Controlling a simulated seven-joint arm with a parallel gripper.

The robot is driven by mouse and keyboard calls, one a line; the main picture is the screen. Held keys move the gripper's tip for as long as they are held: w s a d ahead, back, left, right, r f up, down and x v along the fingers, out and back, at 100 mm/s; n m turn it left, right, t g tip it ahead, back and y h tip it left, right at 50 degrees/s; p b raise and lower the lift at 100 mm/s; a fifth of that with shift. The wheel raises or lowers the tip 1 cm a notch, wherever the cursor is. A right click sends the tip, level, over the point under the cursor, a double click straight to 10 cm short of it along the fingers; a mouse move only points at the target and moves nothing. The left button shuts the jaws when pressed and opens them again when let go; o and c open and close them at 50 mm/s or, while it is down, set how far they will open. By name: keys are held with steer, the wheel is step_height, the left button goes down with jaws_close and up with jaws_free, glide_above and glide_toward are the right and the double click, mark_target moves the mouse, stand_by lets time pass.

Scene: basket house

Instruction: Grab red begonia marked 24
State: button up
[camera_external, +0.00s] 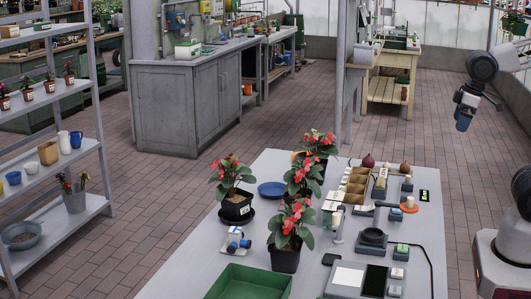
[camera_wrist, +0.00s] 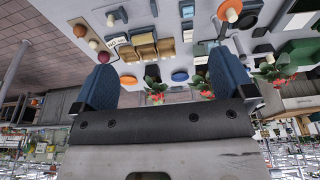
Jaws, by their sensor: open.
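Several red begonias in dark pots stand on the grey table: one at the left (camera_external: 235,175), one at the front (camera_external: 291,222), one in the middle (camera_external: 303,178) and one at the back (camera_external: 318,147). The left pot has a small pale mark, too small to read; I cannot tell which plant is marked 24. My gripper (camera_external: 466,112) hangs in the air to the right of and beyond the table, well apart from the plants. In the wrist view its blue fingers are wide apart and empty (camera_wrist: 165,82). Red-flowered plants also show there, upside down, partly hidden behind the gripper body.
The table (camera_external: 190,260) also holds a green tray (camera_external: 250,283), a blue plate (camera_external: 271,189), a wooden seed box (camera_external: 355,184), a scale-like device (camera_external: 365,278) and small items along its right side. Shelves stand at the left. The brick floor between table and gripper is clear.

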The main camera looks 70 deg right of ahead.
steer(key=w+a+f+m+g+y, duration=0.1)
steer(key=w+a+f+m+y, duration=0.15)
steer(key=w, duration=0.65)
steer(key=w+a+f+m+g+y, duration=0.15)
steer(key=w+m, duration=0.25)
steer(key=w, duration=0.4)
steer(key=w+a+f+m+g+y, duration=0.1)
steer(key=w+a+m+y, duration=0.15)
steer(key=w, duration=0.65)
steer(key=w+f+m+y, duration=0.3)
steer(key=w+f, duration=0.5)
steer(key=w, duration=0.3)
steer(key=w+f+m+y, duration=0.3)
steer(key=w+f+m, duration=0.2)
steer(key=w+f, duration=0.4)
steer(key=w+t, duration=0.1)
steer(key=w, duration=0.1)
steer(key=shift+w+d+m, duration=0.35)
steer(key=shift+w+m, duration=0.05)
steer(key=shift+x, duration=1.25)
